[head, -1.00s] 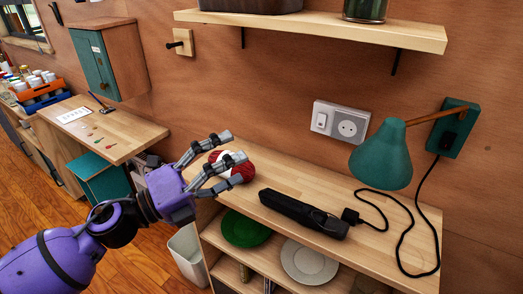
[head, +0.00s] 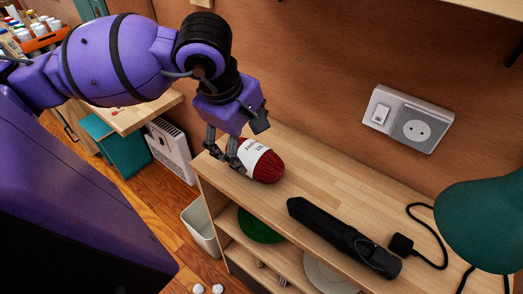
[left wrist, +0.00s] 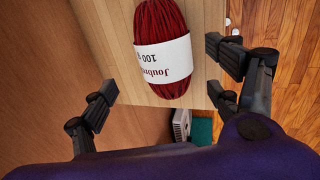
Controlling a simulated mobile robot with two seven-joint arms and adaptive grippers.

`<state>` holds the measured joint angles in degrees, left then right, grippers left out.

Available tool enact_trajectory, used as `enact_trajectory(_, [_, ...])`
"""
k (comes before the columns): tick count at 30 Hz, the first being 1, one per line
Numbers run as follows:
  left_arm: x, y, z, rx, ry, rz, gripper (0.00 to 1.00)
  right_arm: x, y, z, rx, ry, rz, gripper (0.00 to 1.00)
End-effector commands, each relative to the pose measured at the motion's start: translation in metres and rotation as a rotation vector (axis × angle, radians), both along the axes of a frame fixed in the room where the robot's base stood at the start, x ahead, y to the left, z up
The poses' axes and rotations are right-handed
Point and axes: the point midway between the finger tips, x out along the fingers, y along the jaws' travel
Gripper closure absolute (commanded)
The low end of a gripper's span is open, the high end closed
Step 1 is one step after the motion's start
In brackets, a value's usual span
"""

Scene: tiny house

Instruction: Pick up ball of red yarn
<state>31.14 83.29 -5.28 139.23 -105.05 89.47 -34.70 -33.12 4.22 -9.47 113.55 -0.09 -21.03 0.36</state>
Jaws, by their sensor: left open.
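The ball of red yarn (head: 260,162) lies on the wooden shelf top near its left end, with a white paper band around it. In the left wrist view the yarn (left wrist: 161,50) lies ahead of and between the open fingers, nearer the right-hand ones. My left gripper (head: 228,152) comes from above at the yarn's left end; in the left wrist view its fingers (left wrist: 165,85) are spread wide and hold nothing. Whether any finger touches the yarn is unclear. My right gripper is not in view.
A black folded umbrella (head: 343,236) lies on the shelf top (head: 310,185) right of the yarn. A black plug and cable (head: 405,245) and a green lamp (head: 487,225) are further right. A wall socket (head: 408,120) is behind. A white bin (head: 202,228) stands below left.

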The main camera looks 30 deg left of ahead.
Motion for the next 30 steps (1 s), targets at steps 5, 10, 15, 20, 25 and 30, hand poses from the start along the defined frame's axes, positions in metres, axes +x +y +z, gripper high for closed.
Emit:
enact_trajectory(5, [0.005,-0.001,-0.019,-0.002,0.005,-0.007,0.17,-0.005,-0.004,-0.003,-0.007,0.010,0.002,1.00])
enact_trajectory(10, [0.009,-0.004,-0.038,-0.005,0.005,-0.007,0.17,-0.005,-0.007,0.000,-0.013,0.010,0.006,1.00])
enact_trajectory(15, [0.016,-0.005,-0.063,-0.006,0.003,-0.005,0.17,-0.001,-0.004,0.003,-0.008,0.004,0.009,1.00])
enact_trajectory(20, [0.019,-0.005,-0.073,-0.003,0.003,-0.007,0.17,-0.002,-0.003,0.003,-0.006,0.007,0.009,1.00])
enact_trajectory(25, [0.019,-0.005,-0.074,-0.003,0.003,-0.007,0.17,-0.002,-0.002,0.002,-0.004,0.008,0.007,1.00])
enact_trajectory(30, [0.019,-0.005,-0.074,-0.003,0.003,-0.007,0.36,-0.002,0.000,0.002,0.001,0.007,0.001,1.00])
